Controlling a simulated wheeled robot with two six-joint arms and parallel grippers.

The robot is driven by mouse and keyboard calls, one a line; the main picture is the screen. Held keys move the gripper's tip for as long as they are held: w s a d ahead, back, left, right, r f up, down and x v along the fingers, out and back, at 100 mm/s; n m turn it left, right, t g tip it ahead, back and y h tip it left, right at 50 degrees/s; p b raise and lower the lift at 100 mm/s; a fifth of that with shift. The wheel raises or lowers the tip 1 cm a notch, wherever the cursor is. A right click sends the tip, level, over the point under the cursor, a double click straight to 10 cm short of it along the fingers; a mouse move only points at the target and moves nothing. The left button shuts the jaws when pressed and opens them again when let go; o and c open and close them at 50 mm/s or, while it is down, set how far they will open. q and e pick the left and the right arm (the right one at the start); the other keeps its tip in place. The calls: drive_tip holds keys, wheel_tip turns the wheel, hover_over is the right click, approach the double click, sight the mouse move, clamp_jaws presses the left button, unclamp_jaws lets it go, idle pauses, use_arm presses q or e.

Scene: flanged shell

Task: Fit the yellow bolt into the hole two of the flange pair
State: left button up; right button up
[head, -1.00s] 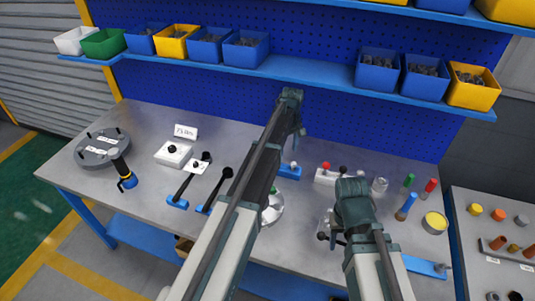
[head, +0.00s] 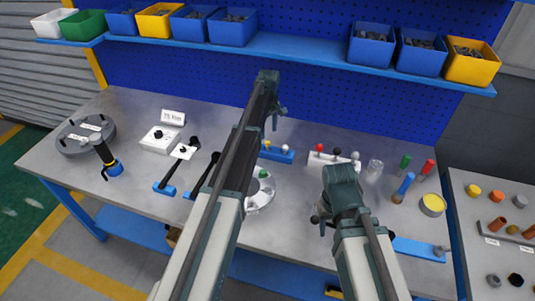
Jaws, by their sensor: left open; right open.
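A small yellow-topped piece (head: 267,144), which looks like the yellow bolt, stands in a blue rack (head: 277,156) at the middle of the bench. A silver round flanged part (head: 262,194) with a green piece on it sits nearer me, partly hidden by my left arm; its holes are too small to tell apart. My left gripper (head: 277,118) is open, above and behind the rack in the picture, apart from it. My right gripper (head: 319,222) is open and empty over the bench, right of the flanged part; its fingers are hard to see.
A white block with coloured knobs (head: 334,159), a glass jar (head: 374,169), red and green handled tools and a yellow tin (head: 432,205) stand at right. Black-handled levers (head: 181,165) and a grey disc (head: 85,136) are at left. Bins line the shelf above.

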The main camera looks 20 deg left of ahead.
sight(268, 143)
use_arm(q)
drive_tip(key=shift+f+b, duration=0.75)
drive_tip(key=shift+f, duration=0.55)
use_arm(e)
drive_tip(key=shift+f, duration=1.3)
use_arm(q)
drive_tip(key=f+b, duration=0.5)
drive_tip(key=shift+s+f, duration=0.15)
drive_tip(key=shift+s, duration=0.1)
use_arm(e)
wheel_tip(268, 143, down, 5)
drive_tip(key=shift+f, duration=0.15)
use_arm(q)
drive_tip(key=shift+c, duration=0.3)
clamp_jaws()
